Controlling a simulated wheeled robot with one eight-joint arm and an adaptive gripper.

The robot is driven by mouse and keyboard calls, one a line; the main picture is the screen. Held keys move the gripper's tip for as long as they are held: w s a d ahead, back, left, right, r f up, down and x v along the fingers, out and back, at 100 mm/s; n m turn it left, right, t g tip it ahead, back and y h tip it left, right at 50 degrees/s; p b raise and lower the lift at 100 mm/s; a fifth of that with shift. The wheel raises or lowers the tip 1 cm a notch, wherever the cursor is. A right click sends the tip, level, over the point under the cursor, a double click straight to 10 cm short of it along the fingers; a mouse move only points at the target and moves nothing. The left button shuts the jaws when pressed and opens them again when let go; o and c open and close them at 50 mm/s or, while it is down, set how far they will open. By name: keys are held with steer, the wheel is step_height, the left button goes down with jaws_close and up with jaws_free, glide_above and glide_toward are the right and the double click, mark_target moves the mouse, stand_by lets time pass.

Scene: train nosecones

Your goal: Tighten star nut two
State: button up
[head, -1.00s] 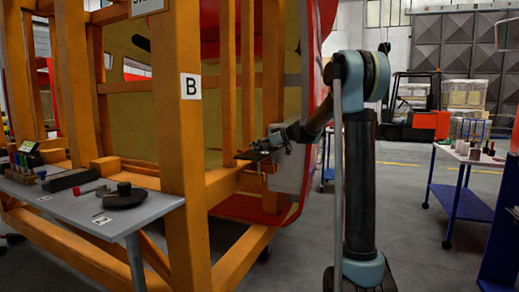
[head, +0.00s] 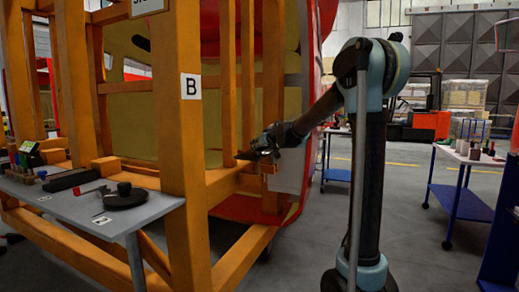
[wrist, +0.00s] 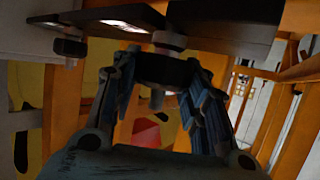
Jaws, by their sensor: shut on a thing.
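In the wrist view, a dark round star nut (wrist: 165,69) sits on a pale bolt (wrist: 157,98) below a dark flat bracket (wrist: 225,30). My gripper (wrist: 160,82) has its fingers on either side of this nut and is shut on it. A second dark nut (wrist: 70,46) hangs from the bracket at the left, apart from my fingers. In the head view, my gripper (head: 264,151) is at the orange frame, right of the post marked B. The nuts are too small to make out there. No number shows on either nut.
Orange frame posts (head: 190,120) and beams stand close around my gripper. A grey table (head: 100,210) with tools and a dark round piece is at the left. A blue trolley (head: 460,200) stands at the right. The floor between is clear.

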steer(key=shift+m+t+h, duration=0.9)
steer(key=shift+m+h, duration=1.7)
steer(key=shift+h, duration=0.3)
steer(key=m+g+h, duration=0.1)
steer(key=m+h, duration=0.4)
steer(key=h, duration=0.1)
steer(key=shift+w+a+m+h, duration=0.1)
steer(key=shift+m+h, duration=0.2)
steer(key=m+g+h, duration=0.4)
steer(key=m+h, duration=0.1)
steer(key=m+g+h, duration=0.1)
steer(key=m+g, duration=0.2)
steer(key=m+g+h, duration=0.1)
steer(key=m+g, duration=0.1)
steer(key=shift+m+g+h, duration=0.3)
steer(key=shift+m+g, duration=0.1)
steer(key=o, duration=1.1)
steer(key=shift+f, duration=0.1)
